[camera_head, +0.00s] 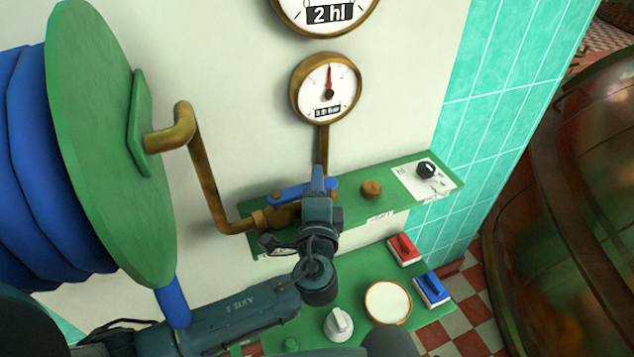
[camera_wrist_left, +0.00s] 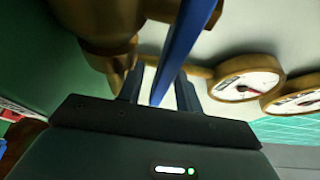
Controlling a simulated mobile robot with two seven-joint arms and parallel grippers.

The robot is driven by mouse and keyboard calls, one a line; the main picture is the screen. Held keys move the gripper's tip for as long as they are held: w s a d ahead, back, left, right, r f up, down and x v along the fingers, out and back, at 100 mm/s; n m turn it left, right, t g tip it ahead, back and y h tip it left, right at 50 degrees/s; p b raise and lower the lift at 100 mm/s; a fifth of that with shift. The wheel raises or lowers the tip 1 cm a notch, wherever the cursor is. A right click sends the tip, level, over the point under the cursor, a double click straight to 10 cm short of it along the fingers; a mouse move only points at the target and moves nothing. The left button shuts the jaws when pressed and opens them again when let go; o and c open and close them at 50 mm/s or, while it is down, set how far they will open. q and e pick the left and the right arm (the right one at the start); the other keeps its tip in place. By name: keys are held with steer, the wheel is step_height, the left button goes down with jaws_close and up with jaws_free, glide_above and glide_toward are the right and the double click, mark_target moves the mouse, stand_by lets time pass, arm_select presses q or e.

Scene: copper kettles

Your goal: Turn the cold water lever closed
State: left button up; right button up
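The cold water lever (camera_head: 290,193) is a blue handle on a brass valve (camera_head: 277,217) at the green wall panel. In the head view it runs roughly level, along the pipe. My left gripper (camera_head: 318,184) is at the lever's right part and covers some of the valve. In the left wrist view the blue lever (camera_wrist_left: 182,45) passes between the two fingers of my left gripper (camera_wrist_left: 160,92), with gaps visible on both sides, so the gripper looks open around it. Whether a finger touches the lever cannot be told. My right gripper is not in view.
A brass pipe (camera_head: 205,180) bends from a green hose reel (camera_head: 105,140) with blue hose (camera_head: 25,170) to the valve. A pressure gauge (camera_head: 325,88) is above.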

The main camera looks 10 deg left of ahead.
arm_select(q)
steer(key=shift+c, duration=0.2)
jaws_close()
stand_by(0.4)
